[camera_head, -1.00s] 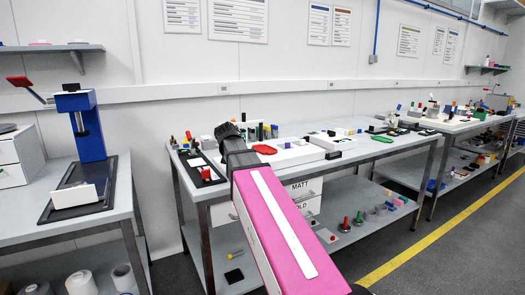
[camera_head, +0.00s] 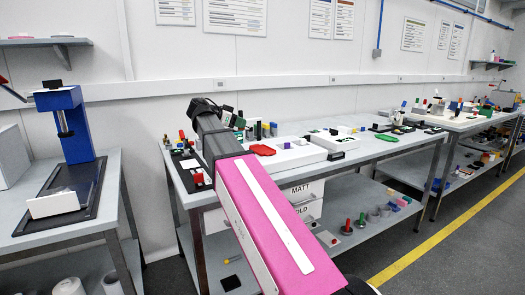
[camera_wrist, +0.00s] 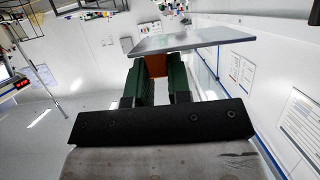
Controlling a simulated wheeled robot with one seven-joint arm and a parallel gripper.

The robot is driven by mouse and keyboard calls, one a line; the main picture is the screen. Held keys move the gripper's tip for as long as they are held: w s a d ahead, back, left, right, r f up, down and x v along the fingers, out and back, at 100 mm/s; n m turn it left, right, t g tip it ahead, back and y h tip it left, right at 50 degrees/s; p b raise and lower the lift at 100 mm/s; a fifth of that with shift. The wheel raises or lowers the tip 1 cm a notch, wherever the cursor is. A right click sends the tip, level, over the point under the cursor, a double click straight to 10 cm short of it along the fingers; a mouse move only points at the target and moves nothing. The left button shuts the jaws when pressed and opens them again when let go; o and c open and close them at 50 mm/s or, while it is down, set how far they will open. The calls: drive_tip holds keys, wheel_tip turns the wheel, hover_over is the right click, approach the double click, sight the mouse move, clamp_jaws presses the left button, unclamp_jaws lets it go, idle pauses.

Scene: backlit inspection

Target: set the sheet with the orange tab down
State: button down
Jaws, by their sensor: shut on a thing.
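In the wrist view my gripper (camera_wrist: 157,84) has two dark green fingers closed on an orange tab (camera_wrist: 156,66). A flat grey sheet (camera_wrist: 195,39) extends from the tab beyond the fingertips, seen at a low angle and tilted in the picture, apart from any surface that I can make out. In the head view my pink arm reaches up and left, its dark wrist over the left end of the middle bench.
A floor gap separates the benches.

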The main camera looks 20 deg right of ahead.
drive_tip(key=shift+d, duration=0.2)
drive_tip(key=x, duration=0.4)
drive_tip(key=f+x, duration=0.1)
drive_tip(key=x, duration=0.3)
drive_tip(key=w+a+f+x, duration=0.1)
drive_tip(key=x, duration=0.3)
drive_tip(key=shift+d+f, duration=0.15)
drive_tip(key=shift+d, duration=0.2)
drive_tip(key=shift+f, duration=2)
drive_tip(key=shift+f, duration=0.2)
drive_tip(key=shift+f, duration=0.3)
